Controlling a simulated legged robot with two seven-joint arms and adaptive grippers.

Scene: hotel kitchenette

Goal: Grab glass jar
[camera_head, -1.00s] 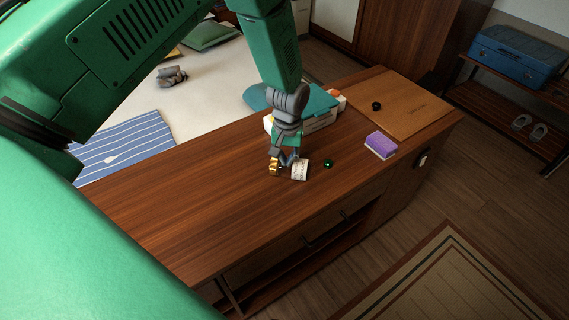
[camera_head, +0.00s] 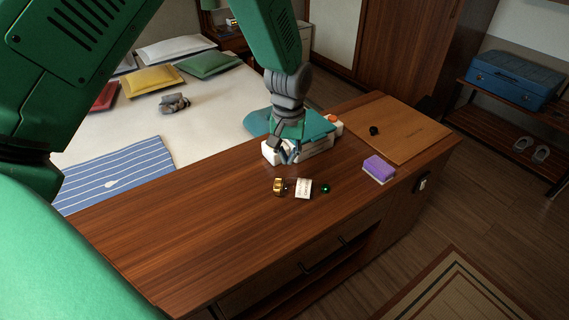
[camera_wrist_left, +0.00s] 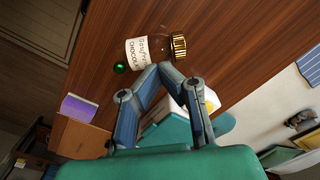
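The glass jar (camera_head: 303,189) lies on its side on the wooden counter, with a white label and a gold lid (camera_head: 279,187). It also shows in the left wrist view (camera_wrist_left: 140,50), where the label reads in part "CHOCOLA" and brown glass shows between label and lid. My left gripper (camera_head: 290,156) is above the counter, behind the jar in the head view and apart from it. In the left wrist view its fingertips (camera_wrist_left: 160,68) come together just below the jar in the picture, with nothing seen between them. My right gripper is not in view.
A small green ball (camera_head: 326,188) lies beside the jar. The counter's left part is clear.

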